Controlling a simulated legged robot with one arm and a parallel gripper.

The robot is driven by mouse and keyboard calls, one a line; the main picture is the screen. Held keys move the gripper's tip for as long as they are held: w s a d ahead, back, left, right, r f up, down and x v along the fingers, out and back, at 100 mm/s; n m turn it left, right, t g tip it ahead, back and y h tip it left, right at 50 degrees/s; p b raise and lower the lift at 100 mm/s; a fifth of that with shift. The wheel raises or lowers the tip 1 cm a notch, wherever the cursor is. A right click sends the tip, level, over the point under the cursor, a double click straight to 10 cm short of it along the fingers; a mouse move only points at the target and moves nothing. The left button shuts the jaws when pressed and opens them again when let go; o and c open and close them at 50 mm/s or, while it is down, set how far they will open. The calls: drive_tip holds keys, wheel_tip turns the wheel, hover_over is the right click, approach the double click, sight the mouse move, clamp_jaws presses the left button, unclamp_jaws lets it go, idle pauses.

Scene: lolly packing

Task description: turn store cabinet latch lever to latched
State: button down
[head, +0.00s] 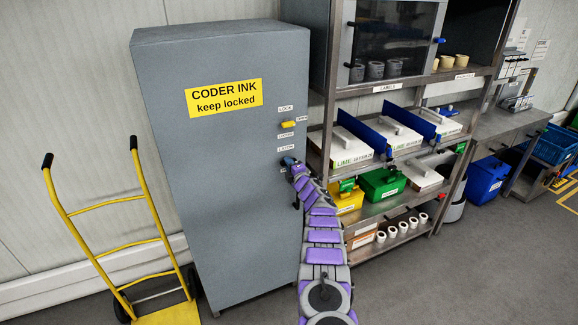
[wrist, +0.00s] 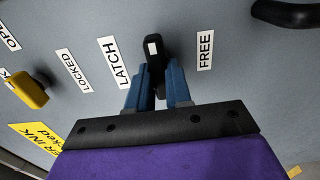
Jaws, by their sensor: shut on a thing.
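The grey store cabinet (head: 225,190) stands upright with its door shut. Its black latch lever (wrist: 154,50), with a white mark near its tip, shows in the wrist view between the LATCH label (wrist: 114,63) on the left and the FREE label (wrist: 205,50) on the right. My gripper (wrist: 158,72) is shut on the latch lever, with one blue finger on each side of it. In the head view my gripper (head: 288,162) is at the cabinet's right edge and hides most of the lever.
A yellow lock knob (head: 288,124) sits above the latch; it also shows in the wrist view (wrist: 28,88). A black door handle (wrist: 285,14) is beyond FREE. A yellow hand truck (head: 110,240) stands left, and a loaded shelf rack (head: 385,215) stands close on the right.

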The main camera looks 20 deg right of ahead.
drive_tip(key=c, duration=1.3)
unclamp_jaws()
drive_tip(key=shift+f, duration=0.3)
drive_tip(key=shift+o, duration=1.3)
drive_tip(key=shift+r, duration=0.1)
drive_tip(key=s+p, duration=0.3)
drive_tip(key=s, duration=1.4)
drive_tip(key=shift+d, duration=0.3)
drive_tip(key=shift+s, duration=0.1)
